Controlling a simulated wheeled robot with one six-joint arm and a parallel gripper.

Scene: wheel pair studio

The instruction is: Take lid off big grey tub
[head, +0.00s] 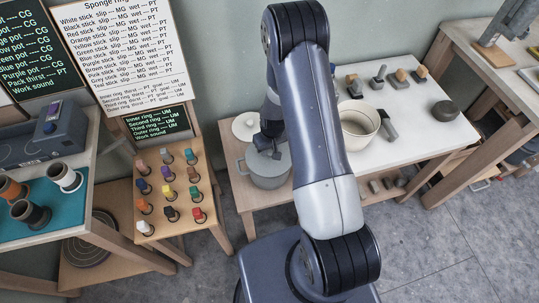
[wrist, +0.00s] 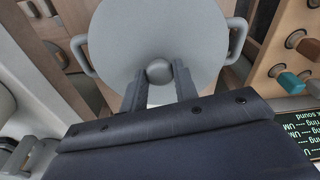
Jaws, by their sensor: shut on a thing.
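My gripper (head: 267,143) is over the lid. In the wrist view its two fingers (wrist: 159,78) are shut on the lid's round knob (wrist: 158,71), one on each side. I cannot tell whether a small gap lies between lid and tub.
A white round lid (head: 246,126) lies just behind the tub. A cream bowl (head: 359,125) stands to the right, past my arm. A rack of coloured pegs (head: 176,190) is close on the left. Several small tools (head: 378,78) line the table's back.

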